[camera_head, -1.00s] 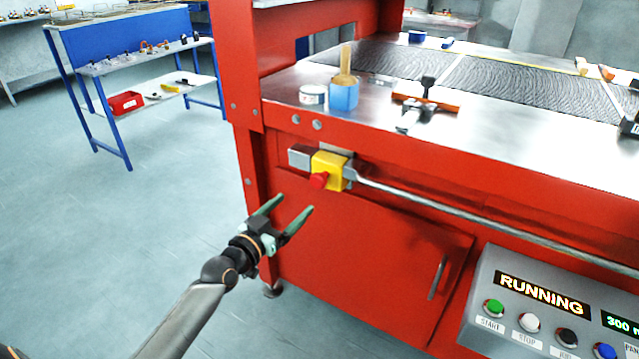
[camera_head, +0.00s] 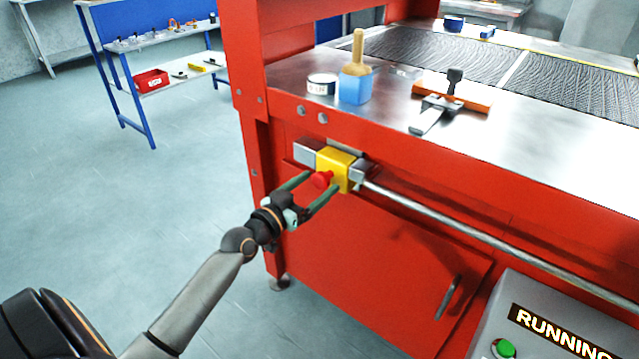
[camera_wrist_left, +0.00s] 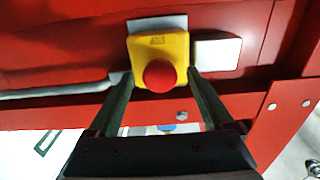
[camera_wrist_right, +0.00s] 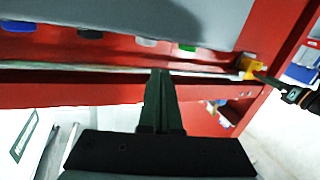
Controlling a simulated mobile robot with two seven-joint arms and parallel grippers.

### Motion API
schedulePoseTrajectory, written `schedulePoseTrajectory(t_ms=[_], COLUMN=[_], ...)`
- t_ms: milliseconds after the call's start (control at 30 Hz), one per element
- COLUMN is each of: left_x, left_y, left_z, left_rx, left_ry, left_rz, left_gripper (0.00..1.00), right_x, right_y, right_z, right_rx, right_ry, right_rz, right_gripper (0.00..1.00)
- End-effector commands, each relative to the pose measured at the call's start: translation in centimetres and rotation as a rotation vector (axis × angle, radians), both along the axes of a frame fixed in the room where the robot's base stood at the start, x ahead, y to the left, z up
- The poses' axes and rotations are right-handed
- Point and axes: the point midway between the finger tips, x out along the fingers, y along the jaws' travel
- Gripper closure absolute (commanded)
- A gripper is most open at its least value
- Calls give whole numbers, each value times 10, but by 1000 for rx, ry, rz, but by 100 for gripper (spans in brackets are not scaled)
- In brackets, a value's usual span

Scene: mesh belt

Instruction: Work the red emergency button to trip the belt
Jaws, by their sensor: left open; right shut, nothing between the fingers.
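The red emergency button (camera_head: 321,179) sticks out of a yellow box (camera_head: 338,168) on the front of the red machine. My left gripper (camera_head: 317,184) is open, its two fingers on either side of the button. In the left wrist view the red button (camera_wrist_left: 159,76) shows between the spread fingertips (camera_wrist_left: 161,78), in front of the yellow box. I cannot tell whether the fingers touch it. My right gripper (camera_wrist_right: 160,74) is shut and empty in its own wrist view, below the control panel. The yellow box (camera_wrist_right: 249,66) shows at the right there. The panel display (camera_head: 562,335) reads RUNNING.
A long metal rail (camera_head: 480,237) runs right from the yellow box. A green button (camera_head: 503,348) sits on the control panel at lower right. A blue block (camera_head: 355,88) and a tin (camera_head: 322,84) stand on the machine top. The floor to the left is clear.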

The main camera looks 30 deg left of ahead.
Motion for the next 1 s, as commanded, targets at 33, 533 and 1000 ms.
schedulePoseTrajectory(t_ms=[33, 533, 1000], left_x=[0, 0, 0], left_y=[0, 0, 0], left_z=[0, 0, 0], left_rx=[0, 0, 0], left_ry=[0, 0, -1], left_rz=[0, 0, 0], left_gripper=[15, 53, 100], right_x=[0, -2, -3], right_y=[0, 0, 0], right_z=[1, -3, -5], right_rx=[-1, -2, -2], right_ry=[-2, 8, 15], right_rz=[0, 1, 1], right_gripper=[100, 100, 100])
